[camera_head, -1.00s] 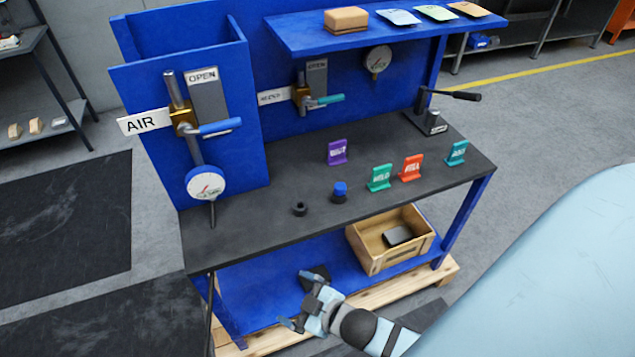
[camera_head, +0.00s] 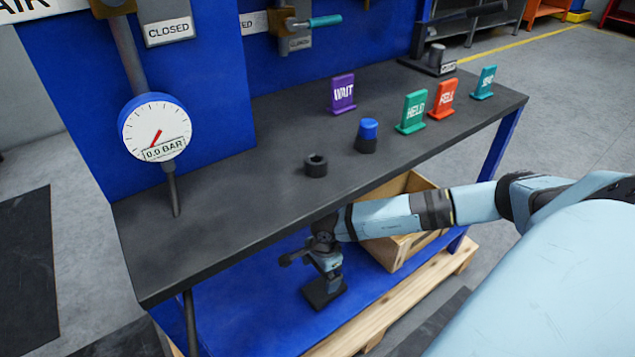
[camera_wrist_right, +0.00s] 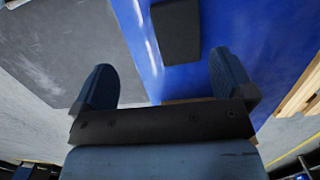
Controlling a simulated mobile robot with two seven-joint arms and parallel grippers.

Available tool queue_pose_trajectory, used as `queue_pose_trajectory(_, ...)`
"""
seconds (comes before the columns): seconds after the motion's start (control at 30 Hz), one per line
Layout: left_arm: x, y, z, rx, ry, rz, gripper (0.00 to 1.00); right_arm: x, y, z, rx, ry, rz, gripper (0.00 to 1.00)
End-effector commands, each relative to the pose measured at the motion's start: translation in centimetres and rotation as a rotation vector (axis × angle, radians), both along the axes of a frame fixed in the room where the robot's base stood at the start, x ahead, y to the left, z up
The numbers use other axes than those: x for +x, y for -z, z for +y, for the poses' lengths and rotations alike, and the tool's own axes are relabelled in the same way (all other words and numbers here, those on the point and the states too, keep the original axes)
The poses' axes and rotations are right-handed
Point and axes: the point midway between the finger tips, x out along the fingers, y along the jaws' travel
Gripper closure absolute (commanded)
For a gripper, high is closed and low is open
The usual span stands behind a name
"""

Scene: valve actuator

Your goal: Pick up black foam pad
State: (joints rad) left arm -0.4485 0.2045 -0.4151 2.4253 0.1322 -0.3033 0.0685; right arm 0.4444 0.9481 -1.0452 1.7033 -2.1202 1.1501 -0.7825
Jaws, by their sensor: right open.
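The black foam pad (camera_head: 322,293) lies flat on the blue lower shelf, under the workbench. It shows as a dark rectangle ahead of the fingers in the right wrist view (camera_wrist_right: 176,32). My right gripper (camera_head: 326,268) reaches in below the tabletop edge and is over or close to the pad; the exact gap is unclear. In the wrist view my right gripper (camera_wrist_right: 163,75) is open, with its two blue fingers wide apart and nothing between them. My left gripper is not in view.
The black tabletop (camera_head: 230,210) overhangs the shelf. A wooden crate (camera_head: 400,250) stands right of the pad, partly behind my arm. A black ring (camera_head: 316,166), a blue-capped part (camera_head: 367,135) and small signs stand on the tabletop. The blue shelf (camera_head: 250,315) left of the pad is clear.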

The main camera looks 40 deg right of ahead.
Motion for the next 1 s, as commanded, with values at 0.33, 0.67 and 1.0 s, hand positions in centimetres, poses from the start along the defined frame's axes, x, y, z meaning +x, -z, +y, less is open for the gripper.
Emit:
queue_pose_trajectory(0.33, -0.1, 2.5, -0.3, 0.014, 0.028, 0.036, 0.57, 0.8, 4.9, -3.4, -0.128, -0.054, -0.013, 0.0)
queue_pose_trajectory(0.67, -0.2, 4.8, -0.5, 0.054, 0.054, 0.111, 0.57, 0.9, 9.2, -3.4, -0.125, -0.051, -0.017, 0.0)
queue_pose_trajectory(1.0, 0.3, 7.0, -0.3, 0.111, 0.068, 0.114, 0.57, 1.2, 13.0, -3.3, -0.124, -0.051, -0.016, 0.0)
